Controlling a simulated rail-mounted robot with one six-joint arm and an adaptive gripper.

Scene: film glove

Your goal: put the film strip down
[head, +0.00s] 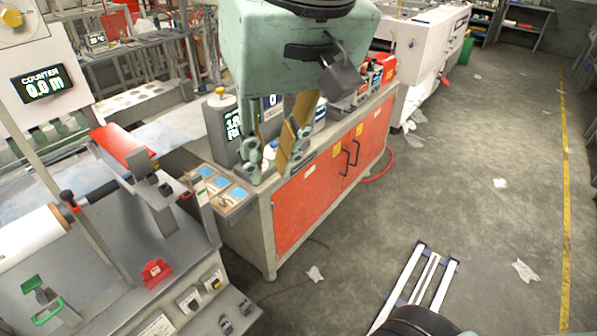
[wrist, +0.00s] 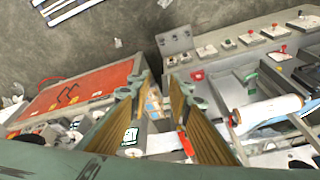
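My gripper (head: 271,158) hangs above the orange-fronted bench (head: 322,172) in the head view, fingers pointing down. In the wrist view its two fingers with tan pads (wrist: 160,88) stand apart, and I see a gap between them with the bench behind. I make out no film strip between the pads; a thin clear one could be too faint to see. A small wooden tray with blue squares (head: 218,187) lies on the bench's near left corner, left of and below the gripper. I cannot tell whether these squares are film.
A grey display unit (head: 222,130) stands on the bench close to the fingers. A machine with a white roll (head: 30,236) and a red-topped part (head: 122,147) is at the left. A rail-like frame (head: 420,285) lies on the floor. The floor at right is mostly clear.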

